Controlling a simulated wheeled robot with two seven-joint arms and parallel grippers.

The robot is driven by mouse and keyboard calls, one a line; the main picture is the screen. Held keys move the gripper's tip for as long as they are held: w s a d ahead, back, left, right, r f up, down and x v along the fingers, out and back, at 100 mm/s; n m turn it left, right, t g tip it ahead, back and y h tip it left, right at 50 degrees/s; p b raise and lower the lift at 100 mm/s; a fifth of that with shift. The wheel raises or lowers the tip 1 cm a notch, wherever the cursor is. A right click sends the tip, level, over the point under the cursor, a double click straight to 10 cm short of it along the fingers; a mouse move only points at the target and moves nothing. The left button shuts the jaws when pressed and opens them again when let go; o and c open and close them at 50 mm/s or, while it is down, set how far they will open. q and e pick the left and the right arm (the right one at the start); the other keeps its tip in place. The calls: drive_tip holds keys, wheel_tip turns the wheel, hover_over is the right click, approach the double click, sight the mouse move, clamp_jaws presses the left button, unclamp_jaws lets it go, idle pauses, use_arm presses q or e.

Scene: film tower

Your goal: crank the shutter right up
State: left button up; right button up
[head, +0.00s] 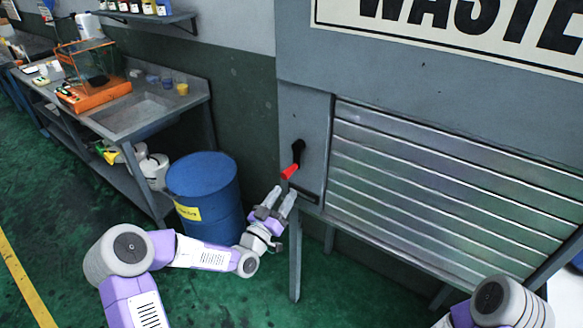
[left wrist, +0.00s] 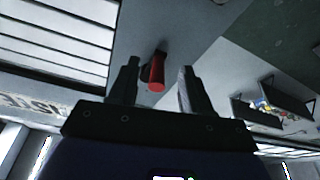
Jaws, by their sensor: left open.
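The shutter (head: 450,190) is a panel of grey metal slats in the cabinet at the right, and its slats fill the opening that I can see. Its crank, a black arm with a red handle (head: 290,172), is on the grey panel left of the slats. The black arm points up and the red handle hangs at its lower end. My left gripper (head: 276,203) is open and empty, a little below and left of the handle. In the left wrist view the red handle (left wrist: 157,74) shows between the two fingers, beyond their tips. My right gripper is out of view.
A blue drum (head: 206,195) with a yellow label stands just left of my left gripper. A metal workbench (head: 150,118) with an orange-framed device (head: 95,92) is at the left. A WASTE sign (head: 465,25) is above the shutter. Green floor is open at the front left.

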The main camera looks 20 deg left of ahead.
sight(292, 165)
use_arm(q)
drive_tip(key=shift+t, duration=0.6)
drive_tip(key=w+r, duration=0.5)
drive_tip(key=shift+w+d, duration=0.2)
drive_tip(key=shift+x, duration=0.8)
drive_tip(key=shift+c, duration=0.2)
clamp_jaws()
